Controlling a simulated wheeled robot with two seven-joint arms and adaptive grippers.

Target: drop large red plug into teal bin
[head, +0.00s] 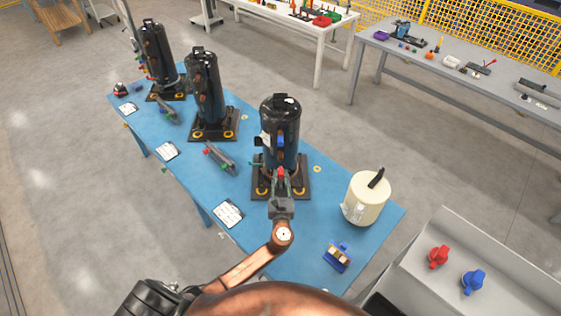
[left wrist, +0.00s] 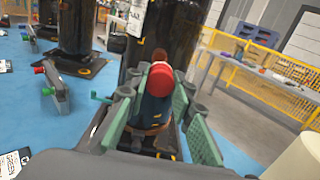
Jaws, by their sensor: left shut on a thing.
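The large red plug (head: 281,172) is at the front lower side of the nearest black compressor (head: 281,130). My left gripper (head: 281,180) is shut on it. In the left wrist view the rounded red plug (left wrist: 160,78) sits between the green fingers of my left gripper (left wrist: 153,100), in front of the black compressor body (left wrist: 172,40). I cannot tell whether the plug is still touching the compressor. I cannot make out a teal bin in either view. My right gripper is not in view.
Two more black compressors stand along the blue table (head: 305,235). A cream canister (head: 364,200) and a small blue holder (head: 337,258) are at its near right. A grey surface (head: 420,285) at the right holds a red knob (head: 438,257) and a blue knob (head: 473,282).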

